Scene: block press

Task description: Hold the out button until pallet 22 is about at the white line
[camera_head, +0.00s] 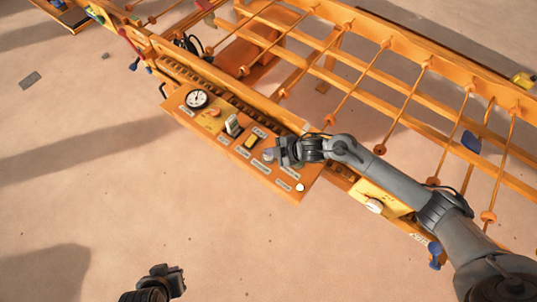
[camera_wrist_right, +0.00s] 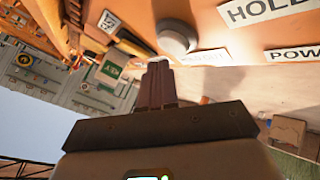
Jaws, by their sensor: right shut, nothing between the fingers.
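An orange control panel (camera_head: 215,135) carries a gauge, switches, buttons and small labels. My right gripper (camera_head: 284,152) is at the panel's right part, next to a grey round button (camera_head: 268,154). In the right wrist view its shut, empty fingers (camera_wrist_right: 160,68) point at a grey round button (camera_wrist_right: 178,38). I cannot tell whether the tips touch it. The label (camera_wrist_right: 206,58) beside that button is too blurred to read surely. My left gripper (camera_head: 176,281) is low in the head view, away from the panel; its jaws are unclear. I cannot make out pallet 22 or the white line.
An orange frame with crossing rods (camera_head: 340,65) runs behind the panel. A yellow box with a white knob (camera_head: 374,206) sits right of the panel, below my right arm. Labels HOLD (camera_wrist_right: 258,10) and a partly cut POW (camera_wrist_right: 294,53) show close by. The sandy floor in front is mostly clear.

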